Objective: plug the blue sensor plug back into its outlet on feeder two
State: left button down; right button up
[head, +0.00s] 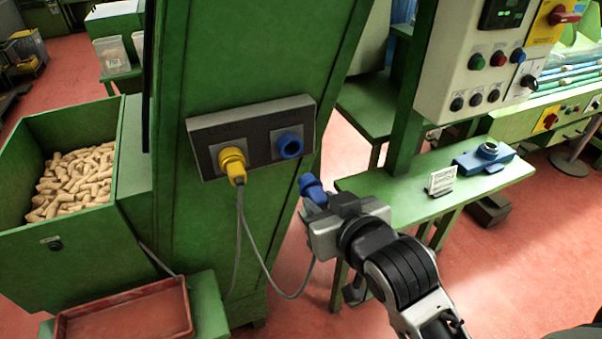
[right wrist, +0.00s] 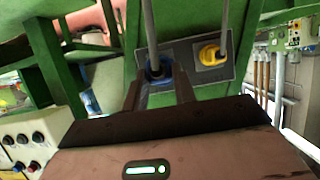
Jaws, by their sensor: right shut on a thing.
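My right gripper (head: 318,203) is shut on the blue plug (head: 310,184), whose blue end sticks out of the fingers toward the upper left. The plug is in the air, apart from the blue outlet (head: 290,146), which is open and empty on the right half of the grey panel (head: 250,117). The plug is below and slightly right of that outlet. In the right wrist view, which looks upside down, blue (right wrist: 158,71) shows between the fingertips (right wrist: 158,92); plug and outlet are hard to tell apart there. My left gripper is not in view.
A yellow plug (head: 233,163) sits in the panel's left outlet. A grey cable (head: 268,268) loops below toward my gripper. A bin of corks (head: 75,180) stands left, a red tray (head: 125,314) below. A green bench (head: 400,185) with a small sign (head: 442,180) is at right.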

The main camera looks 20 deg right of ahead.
jog(key=w+d+g, duration=0.1)
jog(key=w, duration=0.7)
jog(key=shift+r+g, duration=0.3)
jog(key=shift+w, duration=0.1)
jog(key=shift+w, duration=1.5)
dwell(1.9)
jog(key=o, duration=1.1)
jog(key=shift+s, duration=0.1)
